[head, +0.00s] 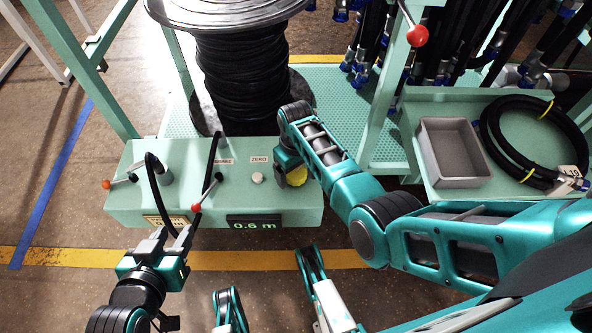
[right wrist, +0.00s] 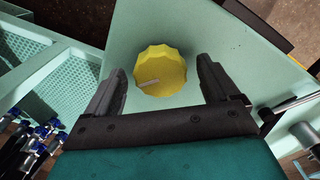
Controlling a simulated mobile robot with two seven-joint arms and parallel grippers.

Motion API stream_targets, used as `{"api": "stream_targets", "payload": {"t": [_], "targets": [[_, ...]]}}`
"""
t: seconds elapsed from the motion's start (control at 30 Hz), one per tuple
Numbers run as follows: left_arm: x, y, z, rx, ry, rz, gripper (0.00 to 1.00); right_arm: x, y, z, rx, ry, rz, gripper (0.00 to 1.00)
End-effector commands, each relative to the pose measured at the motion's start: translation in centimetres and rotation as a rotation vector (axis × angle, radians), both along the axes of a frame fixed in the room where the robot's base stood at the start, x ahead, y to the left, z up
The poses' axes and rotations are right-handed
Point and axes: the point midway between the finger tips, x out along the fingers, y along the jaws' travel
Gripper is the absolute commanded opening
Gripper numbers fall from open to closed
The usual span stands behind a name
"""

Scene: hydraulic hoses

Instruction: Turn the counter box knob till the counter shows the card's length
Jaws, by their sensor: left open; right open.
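The pale green counter box (head: 125,208) has a lit green display (head: 254,224) reading 0.6 m on its front. The yellow knob (head: 297,178) is on its top right, partly hidden by my right gripper (head: 288,163). In the right wrist view the knob (right wrist: 161,71) lies between the open fingers of my right gripper (right wrist: 160,70), with a gap on each side; its pale pointer mark points left. A yellow-edged card (head: 158,221) on the box front is partly hidden, its number not readable. My left gripper (head: 172,240) is open before the box front, beside a black hose (head: 154,185).
A white ZERO button (head: 257,178) and red-tipped levers are on the box top. A black hose reel (head: 240,80) stands behind. At right are a grey bin (head: 455,180) and a tagged hose coil (head: 520,155). Floor at left is clear.

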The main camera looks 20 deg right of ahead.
Motion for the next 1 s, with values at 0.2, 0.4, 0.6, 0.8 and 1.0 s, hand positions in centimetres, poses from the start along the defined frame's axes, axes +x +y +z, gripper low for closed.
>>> {"api": "stream_targets", "payload": {"t": [0.2,0.4,0.6,0.8,1.0], "targets": [[0.0,-0.1,0.0,-0.003,0.003,0.0,0.43,0.0,0.0,0.1,0.0,0.0,0.0,0.82],[-0.1,-0.1,-0.1,-0.001,0.004,-0.001,0.43,0.0,0.0,0.1,0.0,0.0,0.0,0.63],[-0.1,-0.1,-0.2,0.002,0.003,-0.002,0.43,0.0,0.0,0.0,0.0,0.001,0.0,0.44],[-0.1,0.0,0.0,0.004,0.003,-0.004,0.43,0.0,0.0,0.1,0.0,0.001,0.004,0.32],[0.0,0.2,1.5,0.009,-0.007,0.0,0.43,0.0,-0.1,0.5,-0.003,0.003,0.092,0.32]]}}
